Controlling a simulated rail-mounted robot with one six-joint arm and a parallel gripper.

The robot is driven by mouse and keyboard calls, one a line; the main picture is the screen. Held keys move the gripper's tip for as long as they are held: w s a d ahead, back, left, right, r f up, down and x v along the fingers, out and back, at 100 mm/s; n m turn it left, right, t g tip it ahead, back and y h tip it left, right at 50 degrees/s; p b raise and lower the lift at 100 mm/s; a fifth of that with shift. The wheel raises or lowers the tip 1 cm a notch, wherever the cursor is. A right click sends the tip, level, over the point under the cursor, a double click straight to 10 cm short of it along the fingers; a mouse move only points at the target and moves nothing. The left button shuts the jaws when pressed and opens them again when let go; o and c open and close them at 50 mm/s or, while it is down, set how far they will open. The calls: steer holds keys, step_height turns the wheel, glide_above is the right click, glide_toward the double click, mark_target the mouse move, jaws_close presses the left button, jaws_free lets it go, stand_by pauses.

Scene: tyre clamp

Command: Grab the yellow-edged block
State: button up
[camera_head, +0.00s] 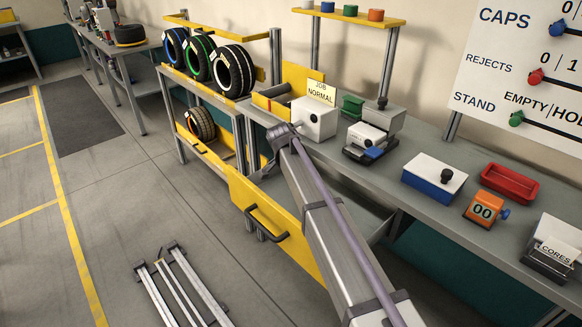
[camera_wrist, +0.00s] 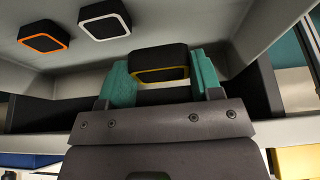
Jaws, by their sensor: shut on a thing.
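The yellow-edged block (camera_wrist: 160,57) is dark with a yellow rim on its near face. In the wrist view it sits between the teal fingers of my gripper (camera_wrist: 160,66), which are shut on it from both sides. The block is inside a grey-walled compartment; I cannot tell whether it still touches the floor. In the head view my arm reaches down toward the open drawer with a yellow front (camera_head: 272,228); the gripper and block are hidden there.
An orange-edged block (camera_wrist: 44,37) and a white-edged block (camera_wrist: 104,19) lie to the left in the same compartment. Compartment walls stand close on the right. In the head view, the bench (camera_head: 430,205) with several boxes and devices runs along the right.

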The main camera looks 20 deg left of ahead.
steer(key=s+d, duration=0.2)
steer(key=d, duration=0.3)
steer(key=s+d, duration=0.3)
steer(key=d, duration=0.1)
steer(key=s+d, duration=0.2)
steer(key=d, duration=0.3)
steer(key=shift+s+d, duration=0.3)
steer(key=shift+s, duration=0.05)
